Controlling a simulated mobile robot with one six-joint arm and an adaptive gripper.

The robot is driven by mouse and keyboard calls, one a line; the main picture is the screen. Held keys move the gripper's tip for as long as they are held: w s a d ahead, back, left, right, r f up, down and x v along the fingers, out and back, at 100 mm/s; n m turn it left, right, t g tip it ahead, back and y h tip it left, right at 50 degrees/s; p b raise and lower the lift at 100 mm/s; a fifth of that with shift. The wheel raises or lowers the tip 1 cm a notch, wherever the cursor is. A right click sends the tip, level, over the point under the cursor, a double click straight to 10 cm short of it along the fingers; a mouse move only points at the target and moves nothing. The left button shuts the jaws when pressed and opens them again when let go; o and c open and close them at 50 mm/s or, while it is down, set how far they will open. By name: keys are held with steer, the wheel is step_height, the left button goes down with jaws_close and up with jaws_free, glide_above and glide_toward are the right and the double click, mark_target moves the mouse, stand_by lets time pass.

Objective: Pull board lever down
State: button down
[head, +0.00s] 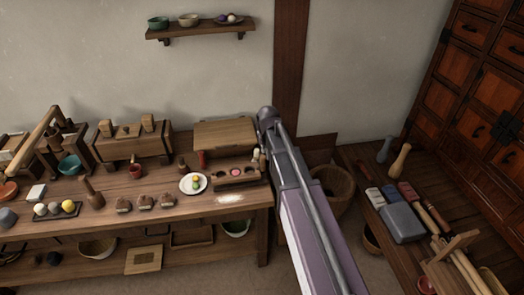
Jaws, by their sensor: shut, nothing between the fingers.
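No part is plainly a board lever. A long wooden bar (36,138) slants up to the right on a wooden frame at the far left of the bench, its upper end raised. A flat wooden board or box (224,134) stands at the back right of the bench. A small red upright piece (201,160) is at its front left; I cannot tell whether it is a handle. My arm rises from the bottom right past the bench's right end. My gripper does not show; the arm's upper joint may hide it.
The wooden bench (185,216) holds a white plate (187,189), a dark tray (43,216) and several small blocks. A wall shelf (200,33) holds bowls. A basket (338,184) stands right of my arm. A low table (378,224) with tools is at right, near red-brown drawers (497,85).

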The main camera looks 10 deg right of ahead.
steer(key=r+t, duration=0.1)
glide_above(263, 165)
steer(key=w, duration=0.4)
steer(key=shift+d+r, duration=0.1)
steer(key=shift+r, duration=0.1)
steer(key=shift+f, duration=0.15)
steer(key=b+x, duration=0.9)
steer(key=x, duration=0.1)
steer(key=shift+s, duration=2.05)
